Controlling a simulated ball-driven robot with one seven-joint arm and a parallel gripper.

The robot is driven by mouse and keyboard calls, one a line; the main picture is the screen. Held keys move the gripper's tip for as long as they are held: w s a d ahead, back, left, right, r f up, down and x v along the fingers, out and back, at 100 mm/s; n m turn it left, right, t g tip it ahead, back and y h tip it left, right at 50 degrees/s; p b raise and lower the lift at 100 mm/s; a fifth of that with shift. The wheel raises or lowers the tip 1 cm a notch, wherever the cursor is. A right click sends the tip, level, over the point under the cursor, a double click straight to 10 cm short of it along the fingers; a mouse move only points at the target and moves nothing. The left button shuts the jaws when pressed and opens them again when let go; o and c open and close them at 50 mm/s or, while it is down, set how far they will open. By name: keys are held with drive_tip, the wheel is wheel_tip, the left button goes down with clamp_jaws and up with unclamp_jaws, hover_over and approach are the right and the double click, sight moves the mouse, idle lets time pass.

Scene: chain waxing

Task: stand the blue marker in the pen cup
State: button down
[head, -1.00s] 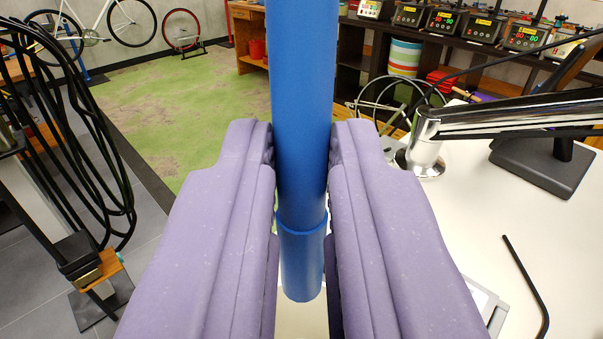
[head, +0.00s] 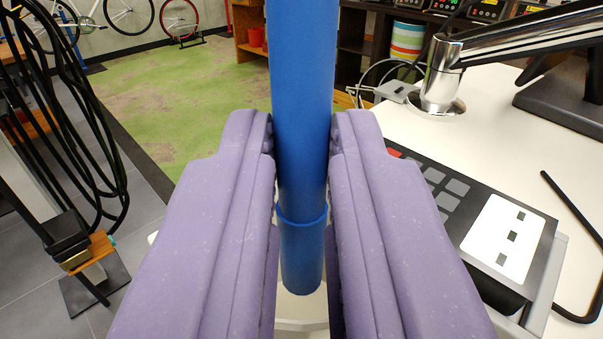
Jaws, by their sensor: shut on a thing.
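The blue marker (head: 302,110) stands upright in the middle of the head view, and its top runs out of the picture. My gripper (head: 301,150) has purple fingers on both sides of it and is shut on it. A collar line and a narrower end show low on the marker, below the fingertips. Behind that lower end is a pale, rounded surface (head: 301,310), mostly hidden by the fingers; I cannot tell what it is. I cannot make out the pen cup.
A black device with grey keys and a white panel (head: 497,238) lies on the white table (head: 525,160) at right. A chrome monitor arm (head: 440,80) and a bent black rod (head: 575,235) are there too. Black cables (head: 60,120) hang at left over grey floor.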

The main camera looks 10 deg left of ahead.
drive_tip(key=shift+f+b, duration=0.35)
drive_tip(key=shift+f, duration=0.3)
drive_tip(key=c, duration=1)
unclamp_jaws()
drive_tip(key=shift+s, duration=0.1)
drive_tip(key=s, duration=0.2)
drive_tip(key=s+p, duration=0.1)
drive_tip(key=s, duration=0.2)
drive_tip(key=s+d, duration=0.1)
drive_tip(key=s, duration=0.1)
drive_tip(key=shift+s+p, duration=0.3)
drive_tip(key=shift+p, duration=0.05)
